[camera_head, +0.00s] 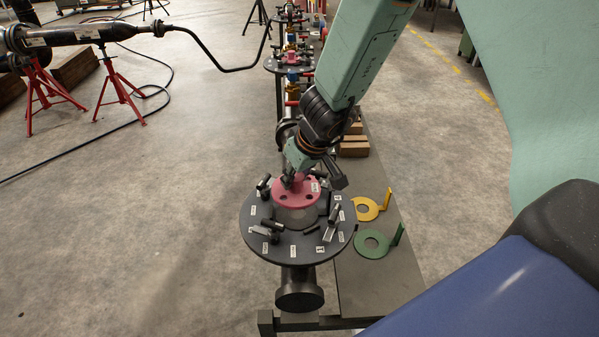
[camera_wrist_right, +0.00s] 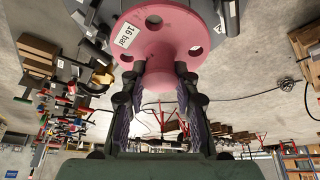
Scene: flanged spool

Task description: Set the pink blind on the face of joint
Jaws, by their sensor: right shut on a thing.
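The pink blind (camera_head: 311,197) is a round disc with holes and a central hub. In the right wrist view the blind (camera_wrist_right: 178,31) carries a "16 bar" label. My right gripper (camera_head: 293,181) comes down from above; in the wrist view its fingers (camera_wrist_right: 160,82) are shut on the hub. The joint's grey face (camera_head: 295,219) shows just below the blind, at the middle of a dark round plate (camera_head: 258,242). The blind looks roughly level over this face and hides most of it. I cannot tell whether they touch. My left gripper is not in view.
Several dark studs and nuts and white labels ring the plate. A yellow ring with a handle (camera_head: 384,208) and a green one (camera_head: 384,246) lie on the bench (camera_head: 372,283) to the right. Further pipe joints (camera_head: 292,62) stand behind. Red stands (camera_head: 118,92) hold a pipe at left.

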